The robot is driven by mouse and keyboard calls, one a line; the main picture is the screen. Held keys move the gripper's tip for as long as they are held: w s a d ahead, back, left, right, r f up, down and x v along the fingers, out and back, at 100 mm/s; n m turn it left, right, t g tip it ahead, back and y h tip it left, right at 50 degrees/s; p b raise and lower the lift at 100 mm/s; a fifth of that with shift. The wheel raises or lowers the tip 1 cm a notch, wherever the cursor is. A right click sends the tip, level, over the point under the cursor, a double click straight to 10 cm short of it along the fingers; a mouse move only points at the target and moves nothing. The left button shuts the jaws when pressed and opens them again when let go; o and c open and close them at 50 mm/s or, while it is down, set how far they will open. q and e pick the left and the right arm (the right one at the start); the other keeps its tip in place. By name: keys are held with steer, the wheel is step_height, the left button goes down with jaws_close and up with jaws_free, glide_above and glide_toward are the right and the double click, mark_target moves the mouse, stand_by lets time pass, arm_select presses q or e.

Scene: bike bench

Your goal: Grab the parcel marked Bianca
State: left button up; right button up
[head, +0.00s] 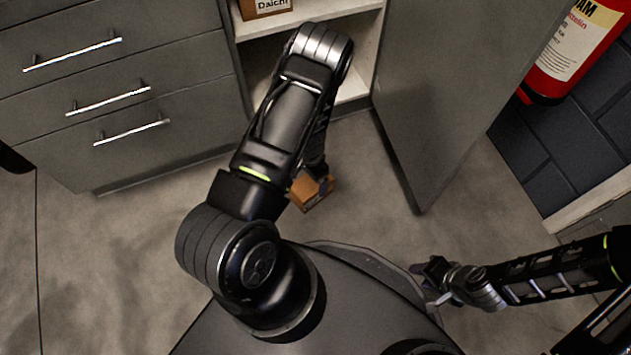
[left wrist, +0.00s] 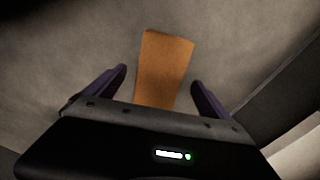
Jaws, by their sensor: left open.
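A small brown parcel (head: 308,192) shows in the head view below my left forearm, over the floor beside the cabinet. In the left wrist view the parcel (left wrist: 165,60) lies between and beyond the two fingers, with gaps on both sides. No name shows on its visible faces. My left gripper (left wrist: 158,78) is open around the line of the parcel; in the head view the arm mostly hides it. Whether the parcel rests on the floor is unclear. My right gripper (head: 436,281) is at the lower right, away from the parcel, and its jaws are too small to read.
A box marked Daichi (head: 263,8) stands on the cabinet shelf (head: 310,20). The cabinet door (head: 450,90) is open at right. Grey drawers (head: 120,90) are at left. A red fire extinguisher (head: 578,50) hangs upper right. The floor (head: 140,240) at left is clear.

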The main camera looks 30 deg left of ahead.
arm_select(q)
steer(key=shift+f, duration=0.1)
steer(key=shift+f+b, duration=0.55)
steer(key=shift+f, duration=0.65)
steer(key=shift+f, duration=0.1)
steer(key=f+b, duration=0.3)
steer(key=f, duration=0.1)
steer(key=shift+w+f, duration=0.2)
steer(key=shift+f, duration=0.35)
steer(key=shift+r, duration=0.1)
steer(key=shift+c, duration=0.3)
jaws_close()
